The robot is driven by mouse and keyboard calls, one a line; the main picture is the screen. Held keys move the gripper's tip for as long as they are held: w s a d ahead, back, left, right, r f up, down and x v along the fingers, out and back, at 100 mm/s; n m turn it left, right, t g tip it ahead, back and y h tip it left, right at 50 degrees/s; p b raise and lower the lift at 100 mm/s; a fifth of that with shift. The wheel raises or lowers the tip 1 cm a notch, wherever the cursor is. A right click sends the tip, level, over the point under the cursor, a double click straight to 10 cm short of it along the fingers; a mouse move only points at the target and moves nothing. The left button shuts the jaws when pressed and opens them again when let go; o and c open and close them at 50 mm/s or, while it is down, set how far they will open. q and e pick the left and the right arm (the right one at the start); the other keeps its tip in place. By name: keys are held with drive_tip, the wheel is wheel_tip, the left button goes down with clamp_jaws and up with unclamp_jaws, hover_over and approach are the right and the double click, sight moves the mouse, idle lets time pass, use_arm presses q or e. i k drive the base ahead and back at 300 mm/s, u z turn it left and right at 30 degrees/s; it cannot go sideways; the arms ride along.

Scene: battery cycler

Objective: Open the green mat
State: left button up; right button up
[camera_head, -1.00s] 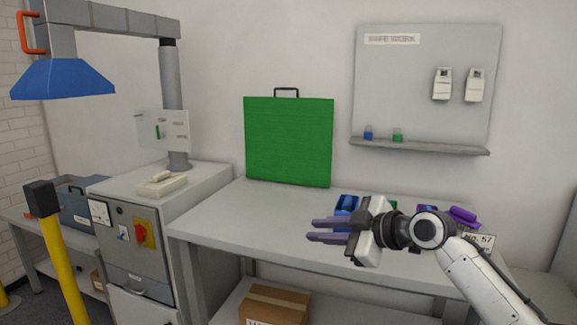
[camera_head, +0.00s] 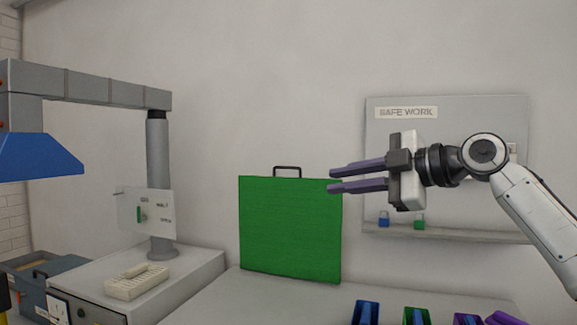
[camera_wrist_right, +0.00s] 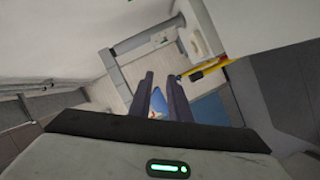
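The green mat (camera_head: 288,230) stands upright as a flat, closed panel on the bench against the wall, with a dark handle (camera_head: 287,169) on its top edge. My right gripper (camera_head: 331,181) is raised, its purple fingers pointing left. The fingertips overlap the mat's upper right corner in the head view; I cannot tell the depth gap, but the handle is clear of the fingers. In the right wrist view, the fingers (camera_wrist_right: 160,76) are apart with nothing held between them, and the mat is not recognisable there. My left gripper is not in view.
Blue, green and purple bins (camera_head: 416,316) sit at the bench front. A grey cabinet (camera_head: 190,268) with a post and blue hood (camera_head: 40,155) stands left.

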sight(290, 226)
drive_tip(key=i, duration=1.4)
